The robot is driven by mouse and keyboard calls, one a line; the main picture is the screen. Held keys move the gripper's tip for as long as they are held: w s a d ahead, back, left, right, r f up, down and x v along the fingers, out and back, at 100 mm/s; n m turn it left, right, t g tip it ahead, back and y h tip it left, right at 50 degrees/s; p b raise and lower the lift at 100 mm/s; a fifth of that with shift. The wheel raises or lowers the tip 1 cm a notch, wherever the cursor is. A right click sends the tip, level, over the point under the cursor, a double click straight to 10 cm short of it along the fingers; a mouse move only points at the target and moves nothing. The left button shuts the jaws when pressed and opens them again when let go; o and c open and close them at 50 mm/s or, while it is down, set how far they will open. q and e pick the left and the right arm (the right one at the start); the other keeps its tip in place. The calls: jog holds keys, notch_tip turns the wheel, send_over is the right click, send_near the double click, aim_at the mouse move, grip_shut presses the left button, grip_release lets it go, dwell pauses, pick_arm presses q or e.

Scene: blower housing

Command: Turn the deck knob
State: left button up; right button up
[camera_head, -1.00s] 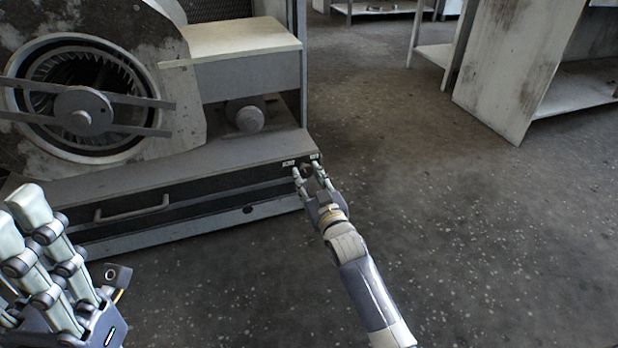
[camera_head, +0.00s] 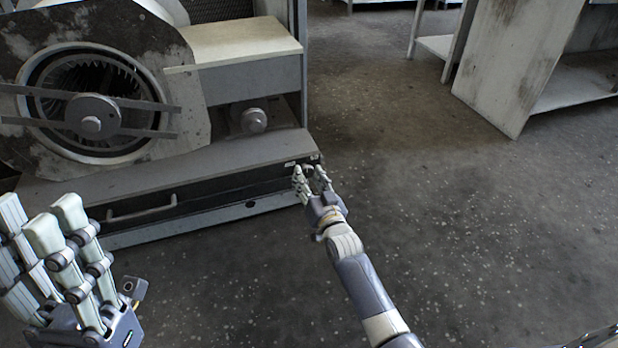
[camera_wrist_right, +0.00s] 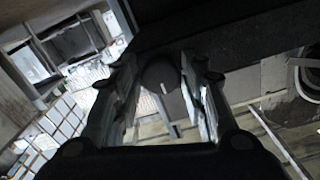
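The deck knob (camera_wrist_right: 160,76) is a dark round knob with a pale pointer line. In the right wrist view it sits between the two fingers of my right gripper (camera_wrist_right: 162,97), with a gap visible on each side. In the head view my right gripper (camera_head: 312,178) is open at the right front corner of the blower housing's deck (camera_head: 200,165), and its fingers largely hide the knob. My left gripper (camera_head: 45,225) is at the lower left, away from the deck, with its fingers extended and nothing seen in it.
The blower housing (camera_head: 185,100) with its round fan opening stands on the deck. A drawer-like front with a handle (camera_head: 140,208) runs below the deck top. A worn cabinet (camera_head: 510,65) stands at the back right. The floor (camera_head: 480,230) between is clear.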

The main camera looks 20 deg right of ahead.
jog(key=shift+o, duration=0.3)
jog(key=s, duration=1.2)
jog(key=shift+d, duration=0.2)
